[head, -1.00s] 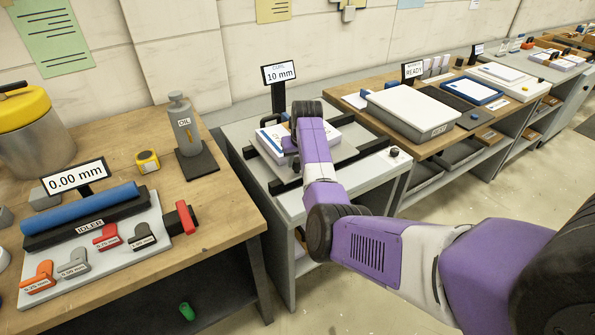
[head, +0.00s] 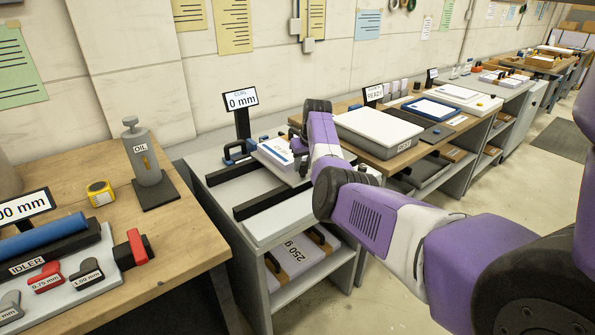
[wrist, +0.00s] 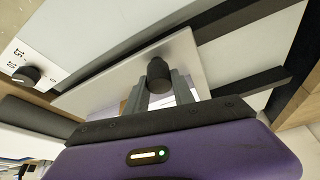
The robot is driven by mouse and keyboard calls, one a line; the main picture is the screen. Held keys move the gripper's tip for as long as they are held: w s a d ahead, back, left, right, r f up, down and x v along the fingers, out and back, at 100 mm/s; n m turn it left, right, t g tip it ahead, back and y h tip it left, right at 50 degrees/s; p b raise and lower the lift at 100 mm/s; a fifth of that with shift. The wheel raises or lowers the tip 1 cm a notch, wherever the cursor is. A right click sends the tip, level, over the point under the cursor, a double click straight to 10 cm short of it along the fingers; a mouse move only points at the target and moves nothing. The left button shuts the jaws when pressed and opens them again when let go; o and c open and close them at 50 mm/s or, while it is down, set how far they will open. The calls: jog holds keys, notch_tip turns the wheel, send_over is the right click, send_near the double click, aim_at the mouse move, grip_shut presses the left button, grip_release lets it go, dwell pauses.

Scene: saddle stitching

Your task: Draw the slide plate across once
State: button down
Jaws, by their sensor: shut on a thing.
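In the head view, my purple wrist hides the knob and fingertips. The curl display (head: 240,99) behind the bench reads 0 mm.
A white lidded bin (head: 378,133) stands close on the right. A dark control knob (wrist: 28,75) shows at the bench edge. The rails' left part is clear.

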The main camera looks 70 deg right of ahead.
jog(key=shift+s+d+r, duration=0.15)
jog(key=shift+s+d, duration=0.1)
jog(key=shift+d, duration=0.05)
jog(key=c, duration=1.1)
grip_release()
jog(key=shift+d, duration=0.1)
jog(key=shift+o, duration=0.2)
jog(key=v, duration=0.7)
jog(key=shift+a+r, duration=0.25)
